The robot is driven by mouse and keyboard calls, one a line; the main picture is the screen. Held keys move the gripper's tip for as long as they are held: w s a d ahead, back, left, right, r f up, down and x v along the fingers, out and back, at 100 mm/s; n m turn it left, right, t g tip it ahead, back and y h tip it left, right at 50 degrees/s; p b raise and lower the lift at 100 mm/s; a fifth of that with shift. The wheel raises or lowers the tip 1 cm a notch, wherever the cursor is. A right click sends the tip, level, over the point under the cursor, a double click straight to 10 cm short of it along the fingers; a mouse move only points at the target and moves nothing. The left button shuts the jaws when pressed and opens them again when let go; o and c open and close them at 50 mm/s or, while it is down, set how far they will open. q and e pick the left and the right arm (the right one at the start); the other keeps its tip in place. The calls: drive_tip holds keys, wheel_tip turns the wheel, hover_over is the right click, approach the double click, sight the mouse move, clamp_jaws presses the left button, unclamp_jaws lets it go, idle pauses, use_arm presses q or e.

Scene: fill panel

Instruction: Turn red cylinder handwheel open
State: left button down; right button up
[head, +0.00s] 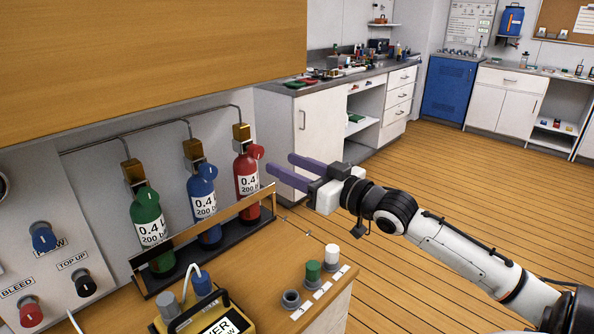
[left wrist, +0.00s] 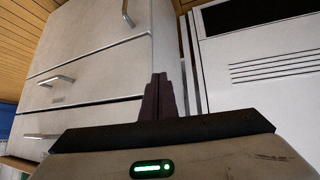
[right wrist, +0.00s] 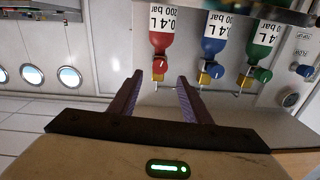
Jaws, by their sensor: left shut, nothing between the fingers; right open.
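The red cylinder (head: 247,185) stands at the right end of a row of three gas cylinders, with its red handwheel (head: 257,151) near the top. In the head view, my right gripper (head: 280,163) is open just right of the red cylinder, level with its upper part. In the right wrist view, which looks upside down, the red handwheel (right wrist: 161,64) lies just beyond and between the open fingertips (right wrist: 160,77); I see no contact. My left gripper (left wrist: 158,78) is shut and empty, in front of white drawers, and is absent from the head view.
The blue cylinder (head: 203,205) and green cylinder (head: 150,225) stand to the left behind a metal rail (head: 205,232). A wooden panel (head: 150,60) hangs above. A yellow box (head: 207,318) and several small caps sit on the bench in front. Open floor lies right.

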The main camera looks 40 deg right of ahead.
drive_tip(key=shift+s+d, duration=0.1)
drive_tip(key=shift+s, duration=0.95)
